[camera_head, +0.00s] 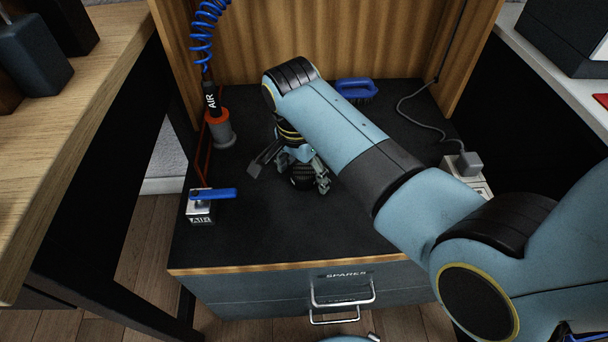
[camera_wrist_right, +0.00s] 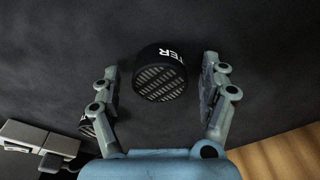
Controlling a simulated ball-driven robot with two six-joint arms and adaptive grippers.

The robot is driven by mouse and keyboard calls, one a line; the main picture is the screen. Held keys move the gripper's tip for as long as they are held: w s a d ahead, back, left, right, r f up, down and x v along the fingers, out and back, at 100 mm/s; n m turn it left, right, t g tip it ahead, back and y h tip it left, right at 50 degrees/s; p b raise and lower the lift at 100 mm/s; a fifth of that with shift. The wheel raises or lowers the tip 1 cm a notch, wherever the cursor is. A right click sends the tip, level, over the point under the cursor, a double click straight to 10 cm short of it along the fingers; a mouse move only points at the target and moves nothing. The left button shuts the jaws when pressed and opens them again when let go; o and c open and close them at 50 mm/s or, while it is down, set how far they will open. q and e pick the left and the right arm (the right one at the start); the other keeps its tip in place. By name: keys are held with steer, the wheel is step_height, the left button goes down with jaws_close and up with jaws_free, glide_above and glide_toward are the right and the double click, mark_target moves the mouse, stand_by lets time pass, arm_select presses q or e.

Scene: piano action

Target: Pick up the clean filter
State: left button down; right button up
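A short black cylinder with a slotted grille face and white lettering ending in "TER", a filter (camera_wrist_right: 160,75), is on the dark bench top in the right wrist view. Its dark ribbed body (camera_head: 303,179) also shows under my right gripper in the head view. My right gripper (camera_wrist_right: 160,85) is open, with one finger on each side of this filter and a visible gap to both. A second dark, slotted, lettered piece (camera_wrist_right: 87,128) is partly hidden behind a finger. I cannot tell from the surfaces which is clean. My left gripper is not in view.
On the bench (camera_head: 260,240), an air nozzle (camera_head: 211,102) with a blue coiled hose stands in a grey holder (camera_head: 222,133). A blue-handled air valve (camera_head: 202,207) is front left. A blue brush (camera_head: 356,90) lies at the back. A plug and socket (camera_head: 468,163) are at right.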

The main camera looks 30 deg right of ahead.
steer(key=c, duration=1.2)
